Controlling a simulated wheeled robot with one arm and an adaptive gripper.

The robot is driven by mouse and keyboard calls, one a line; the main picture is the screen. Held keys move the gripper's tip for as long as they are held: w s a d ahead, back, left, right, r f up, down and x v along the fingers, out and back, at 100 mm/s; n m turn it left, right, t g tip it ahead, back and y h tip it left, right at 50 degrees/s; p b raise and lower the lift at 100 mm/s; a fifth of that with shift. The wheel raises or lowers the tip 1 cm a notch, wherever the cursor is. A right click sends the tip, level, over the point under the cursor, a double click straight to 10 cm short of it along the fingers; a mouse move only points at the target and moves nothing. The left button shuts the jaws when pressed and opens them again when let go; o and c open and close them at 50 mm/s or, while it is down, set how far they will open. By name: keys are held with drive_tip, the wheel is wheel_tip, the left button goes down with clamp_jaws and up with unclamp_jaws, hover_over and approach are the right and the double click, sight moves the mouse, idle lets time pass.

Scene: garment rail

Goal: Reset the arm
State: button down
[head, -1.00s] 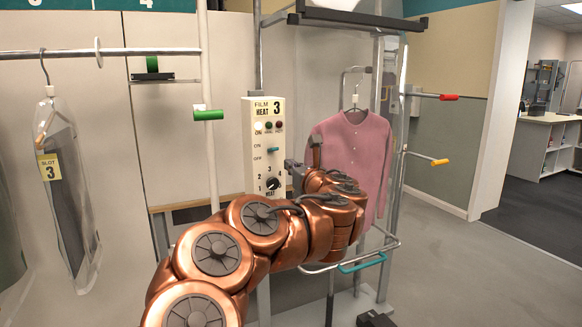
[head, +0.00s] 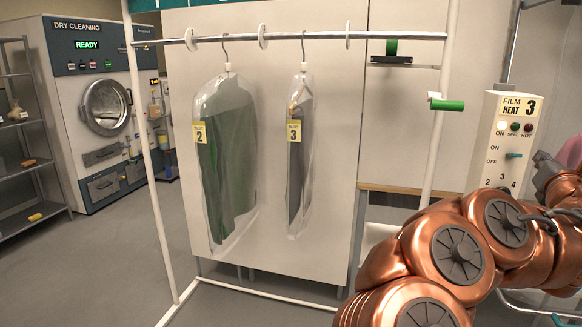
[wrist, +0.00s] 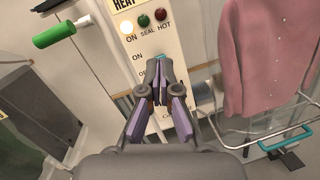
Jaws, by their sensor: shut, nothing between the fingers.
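My copper arm reaches in from the lower right of the head view, and its end runs past the right edge there. My gripper (wrist: 154,72) shows in the wrist view, its fingers together and empty, in front of the film heat panel (wrist: 147,40). The fingers hide the lower part of the panel, with its dial. I cannot tell whether the fingertips touch it. The panel also shows in the head view (head: 497,148), with its white ON light lit. A pink shirt (wrist: 267,55) hangs right of the gripper, apart from it.
A green-tipped peg (wrist: 62,27) sticks out left of the panel. A teal-handled bar (wrist: 285,138) lies below the shirt. Floor at left is clear.

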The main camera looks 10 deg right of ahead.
drive_tip(key=s+a+f+m+g+y+p, duration=0.2)
drive_tip(key=s+a+f+m+g+y, duration=0.15)
drive_tip(key=a+f+m, duration=0.65)
drive_tip(key=s+a+f+m+g+y+p, duration=0.2)
drive_tip(key=s+a+f+m+g+p, duration=0.25)
drive_tip(key=a, duration=0.85)
drive_tip(key=s+a+f+m+g+y+p, duration=0.15)
drive_tip(key=a+f+m+g+y, duration=0.35)
drive_tip(key=a+m, duration=0.6)
drive_tip(key=s+a+f+g+y, duration=0.1)
drive_tip(key=s+a+f+g, duration=0.2)
drive_tip(key=s+a, duration=0.9)
drive_tip(key=shift+a+f+g, duration=0.3)
drive_tip(key=shift+a+g, duration=0.1)
drive_tip(key=shift+a, duration=0.05)
drive_tip(key=shift+d+y, duration=0.15)
drive_tip(key=shift+y, duration=0.1)
